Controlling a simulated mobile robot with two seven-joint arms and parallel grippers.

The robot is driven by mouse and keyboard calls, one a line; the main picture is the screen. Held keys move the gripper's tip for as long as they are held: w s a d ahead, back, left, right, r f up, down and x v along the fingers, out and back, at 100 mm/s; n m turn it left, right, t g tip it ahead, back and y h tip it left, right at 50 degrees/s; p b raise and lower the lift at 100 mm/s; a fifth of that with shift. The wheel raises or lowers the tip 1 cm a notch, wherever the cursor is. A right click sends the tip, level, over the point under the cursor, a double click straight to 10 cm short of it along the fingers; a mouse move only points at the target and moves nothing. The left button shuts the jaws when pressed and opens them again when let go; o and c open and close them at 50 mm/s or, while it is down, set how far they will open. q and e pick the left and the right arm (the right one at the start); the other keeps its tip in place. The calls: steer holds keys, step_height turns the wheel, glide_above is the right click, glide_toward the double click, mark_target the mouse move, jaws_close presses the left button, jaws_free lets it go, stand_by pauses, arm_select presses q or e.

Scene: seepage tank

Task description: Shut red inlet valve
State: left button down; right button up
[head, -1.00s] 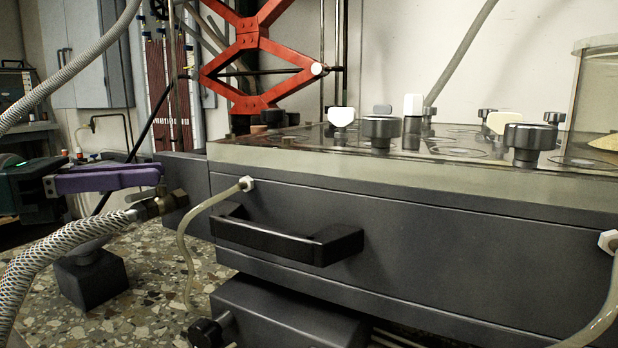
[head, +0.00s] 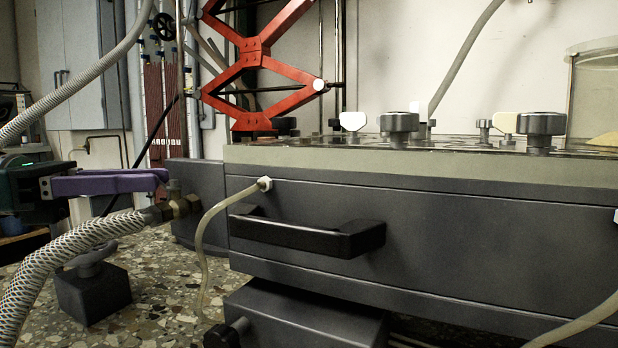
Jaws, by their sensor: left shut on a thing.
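The inlet valve shows as a brass body (head: 180,206) between the braided hose (head: 70,255) and the dark left end of the tank (head: 300,205). No red handle can be made out; it is probably hidden behind the purple fingers. My left gripper (head: 160,180) comes in from the left, level, with its purple fingers at the top of the brass body. It is shut, apparently on the valve's handle, though the grip itself is hidden. My right gripper is out of view.
A black bar handle (head: 305,236) sticks out from the tank front. A thin clear tube (head: 203,240) hangs from a white fitting beside the valve. Dark knobs (head: 398,122) stand on the tank top. A dark block (head: 92,293) stands on the speckled floor.

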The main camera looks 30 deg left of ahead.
arm_select(q)
steer(key=shift+s+d+f+g, duration=0.2)
steer(key=shift+s+d+f, duration=0.05)
steer(key=shift+f, duration=0.25)
steer(key=shift+s+d+f+g, duration=0.2)
steer(key=shift+d+f, duration=0.05)
steer(key=shift+f, duration=0.2)
steer(key=c, duration=0.8)
jaws_free()
steer(key=shift+s, duration=0.15)
steer(key=shift+c, duration=0.2)
steer(key=shift+o, duration=0.5)
steer(key=shift+s+d+f, duration=0.1)
steer(key=shift+s, duration=0.05)
steer(key=s+d+p+v, duration=0.1)
steer(key=v, duration=0.9)
steer(key=shift+r+t+p, duration=0.2)
steer(key=shift+t+p, duration=0.1)
steer(key=shift+p, duration=0.05)
steer(key=shift+s+a, duration=0.1)
steer(key=shift+s, duration=0.05)
